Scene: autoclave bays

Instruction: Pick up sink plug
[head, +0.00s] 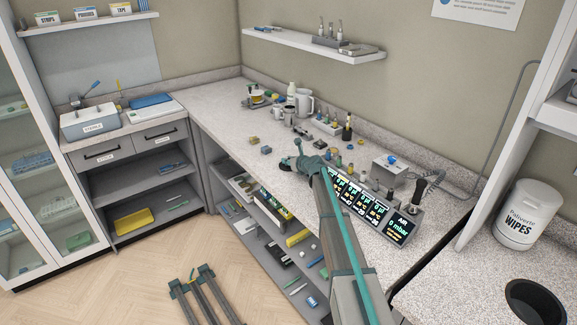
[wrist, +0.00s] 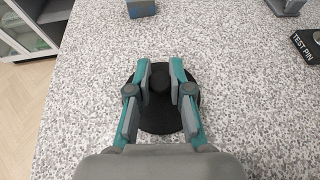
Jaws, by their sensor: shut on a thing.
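The sink plug (wrist: 160,117) is a flat black disc with a round black knob on top. It shows in the middle of the wrist view, on or just above the speckled worktop; I cannot tell which. My gripper (wrist: 160,80) is above the disc, with a finger on each side of the knob, shut on it. In the head view my gripper (head: 298,160) reaches over the worktop near its front edge. The plug (head: 286,167) shows there only as a small dark patch, partly hidden by the gripper.
Small blocks (head: 254,140) lie left of my gripper on the worktop (head: 215,125). A display unit (head: 372,210) stands to the right, with small bottles behind. In the wrist view a blue-grey block (wrist: 141,9) and a "TEST PIN" label (wrist: 306,47) lie farther off. The worktop's front edge is close.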

